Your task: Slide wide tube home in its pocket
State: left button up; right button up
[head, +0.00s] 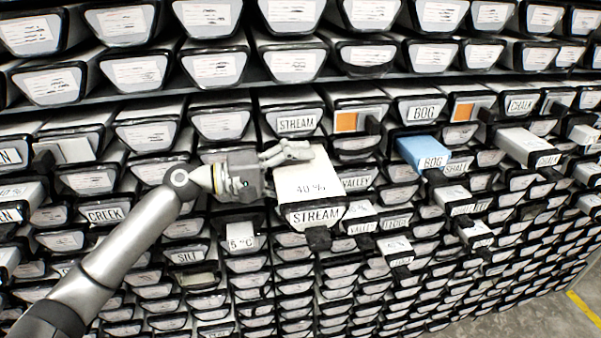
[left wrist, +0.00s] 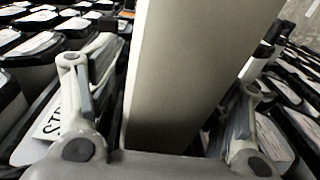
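The wide pale tube (head: 310,180), marked "40 %" on top, sticks well out of the rack above a black-rimmed front labelled STREAM (head: 315,216). My left gripper (head: 285,152) is at the tube's upper left side, with a finger over its top. In the left wrist view the tube (left wrist: 190,70) runs between the two spread fingers of the gripper (left wrist: 160,105). Gaps show between the fingers and its sides, so the gripper looks open around it. The tube's far end and its pocket are hidden. My right gripper is not in view.
Black-rimmed liner pockets fill the rack. A STREAM-labelled pocket (head: 297,123) lies just above the tube. A blue BOG block (head: 424,152) and a white CHALK block (head: 526,146) jut out to the right. Clear floor (head: 545,315) shows at lower right.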

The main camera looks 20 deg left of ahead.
pick_arm(q)
jog(key=shift+o, duration=0.6)
jog(key=shift+w+a+r, duration=0.1)
jog(key=shift+a+r, duration=0.05)
jog(key=shift+f, duration=0.35)
jog(key=v, duration=1.2)
jog(key=shift+r, duration=0.15)
